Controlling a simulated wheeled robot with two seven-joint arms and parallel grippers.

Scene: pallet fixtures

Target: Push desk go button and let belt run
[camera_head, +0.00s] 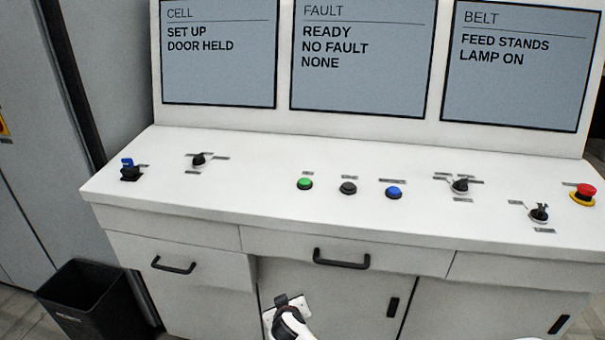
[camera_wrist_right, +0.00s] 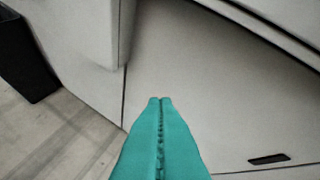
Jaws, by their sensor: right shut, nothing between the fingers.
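The desk (camera_head: 270,215) has a white sloped top with a green button (camera_head: 305,183), a black button (camera_head: 348,187) and a blue button (camera_head: 394,192) in a row. Their small labels are too small to read, so I cannot tell from them which is go. The belt screen (camera_head: 515,75) reads "FEED STANDS" and "LAMP ON". The belt itself is not in view. My right gripper (camera_wrist_right: 160,99) has its teal fingers shut and empty, low before the desk's front panels, apart from the buttons. Part of my arm shows at the head view's bottom edge. My left gripper is not in view.
The cell screen (camera_head: 220,65) reads "SET UP, DOOR HELD"; the fault screen (camera_head: 360,65) reads "READY, NO FAULT, NONE". Black knobs, a blue key switch (camera_head: 130,168) and a red stop button (camera_head: 585,192) flank the buttons. Drawer handles (camera_head: 342,260) jut out. A black bin (camera_head: 95,305) stands left.

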